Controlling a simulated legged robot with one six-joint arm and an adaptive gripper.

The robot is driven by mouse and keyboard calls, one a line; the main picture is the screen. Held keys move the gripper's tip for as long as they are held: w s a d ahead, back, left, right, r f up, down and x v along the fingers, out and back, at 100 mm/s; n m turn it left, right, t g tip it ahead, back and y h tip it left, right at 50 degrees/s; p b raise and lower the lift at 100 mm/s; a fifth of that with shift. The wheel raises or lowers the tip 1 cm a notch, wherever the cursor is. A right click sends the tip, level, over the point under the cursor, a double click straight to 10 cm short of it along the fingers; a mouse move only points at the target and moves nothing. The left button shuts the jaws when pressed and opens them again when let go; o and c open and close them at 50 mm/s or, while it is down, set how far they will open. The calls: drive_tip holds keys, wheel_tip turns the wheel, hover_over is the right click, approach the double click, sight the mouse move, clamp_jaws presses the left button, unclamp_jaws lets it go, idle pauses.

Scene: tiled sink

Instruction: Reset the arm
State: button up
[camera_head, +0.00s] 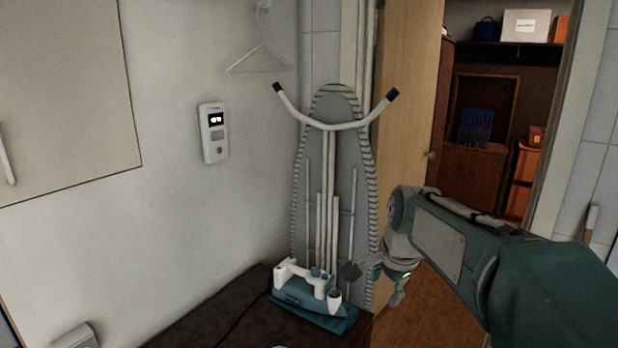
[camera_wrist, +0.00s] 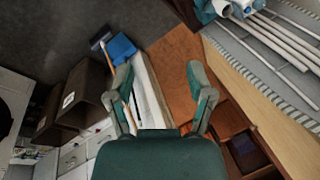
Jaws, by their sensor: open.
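My arm reaches in from the right edge of the head view, bent at a joint, with my gripper (camera_head: 397,286) at its end. The gripper hangs in front of the wooden floor, just right of the ironing board's lower part. In the wrist view my gripper (camera_wrist: 165,92) shows two green fingers spread apart. Nothing is between them. Behind the fingers are the floor and a white cabinet side, some way off.
A folded ironing board (camera_head: 357,170) leans upright at the wall. A wall device (camera_head: 213,132) and hanger (camera_head: 259,62) are at left. An open doorway shows shelves behind.

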drive_tip(key=s+f+n+t, duration=0.1)
drive_tip(key=s+f+n, duration=0.1)
drive_tip(key=s+n, duration=0.4)
drive_tip(key=s+d+f+n+t, duration=0.1)
drive_tip(key=s+n, duration=0.5)
drive_tip(key=s, duration=1)
drive_tip(key=shift+s+d+f+n+h, duration=0.2)
drive_tip(key=shift+s+f+n+h, duration=0.2)
drive_tip(key=shift+f, duration=0.05)
